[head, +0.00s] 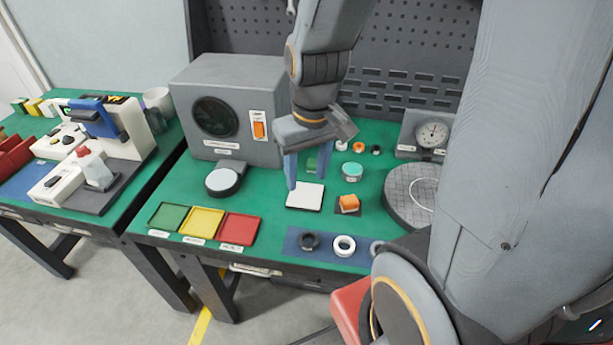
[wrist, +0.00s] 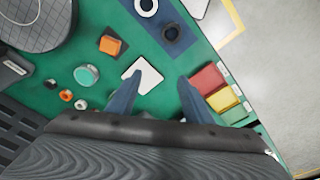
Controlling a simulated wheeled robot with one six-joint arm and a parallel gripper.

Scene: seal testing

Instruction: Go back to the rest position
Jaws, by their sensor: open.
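My gripper (head: 291,172) hangs over the green bench top, fingers pointing down, close to a white square pad (head: 305,196). In the wrist view my gripper (wrist: 154,83) has its two blue fingers well apart with nothing between them. The white pad (wrist: 141,76) lies beside one finger, partly hidden by it. Whether the fingertips touch the pad or the bench I cannot tell.
A grey box with a round screen (head: 232,105) stands behind left. Green, yellow and red trays (head: 240,229) lie front left. An orange block (head: 349,203), dark ring (head: 309,241), white ring (head: 344,245) and round grey plate (head: 402,207) lie right and front.

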